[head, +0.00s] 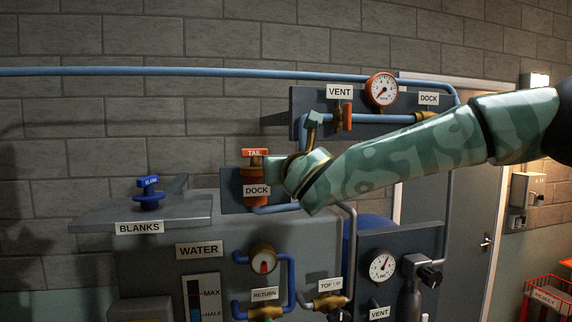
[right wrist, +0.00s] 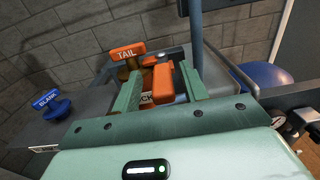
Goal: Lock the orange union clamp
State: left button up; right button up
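The orange union clamp (head: 256,189) is at the grey panel behind the DOCK label, partly hidden by my right gripper. In the right wrist view its orange lever (right wrist: 163,82) stands between my green fingers. The tail piece (head: 254,153), with an orange TAIL handle on a brass stem, stands upright over the clamp; it also shows in the right wrist view (right wrist: 127,52). My right gripper (right wrist: 161,76) is open around the lever, with a gap at the left finger; contact at the right finger is unclear. In the head view my right wrist hides its fingertips. My left gripper is not in view.
A blue BLANK piece (head: 148,194) stands on the grey BLANKS shelf (head: 90,212) at left. Above right are the VENT valve (head: 347,117), a gauge (head: 382,90) and blue pipes. A water gauge (head: 201,296) and pipework are below. The space left of the clamp is clear.

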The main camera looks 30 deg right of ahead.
jog(key=shift+r, duration=0.1)
notch_tip(320, 180, up, 4)
jog(key=p, duration=0.3)
jog(key=shift+s+a+r, duration=0.1)
jog(key=shift+s+r, duration=0.05)
jog(key=s+a+r+p, duration=0.3)
jog(key=s+a+r, duration=0.3)
jog(key=s, duration=0.6)
notch_tip(320, 180, up, 3)
jog(key=shift+s+f, duration=0.15)
jog(key=shift+f, duration=0.05)
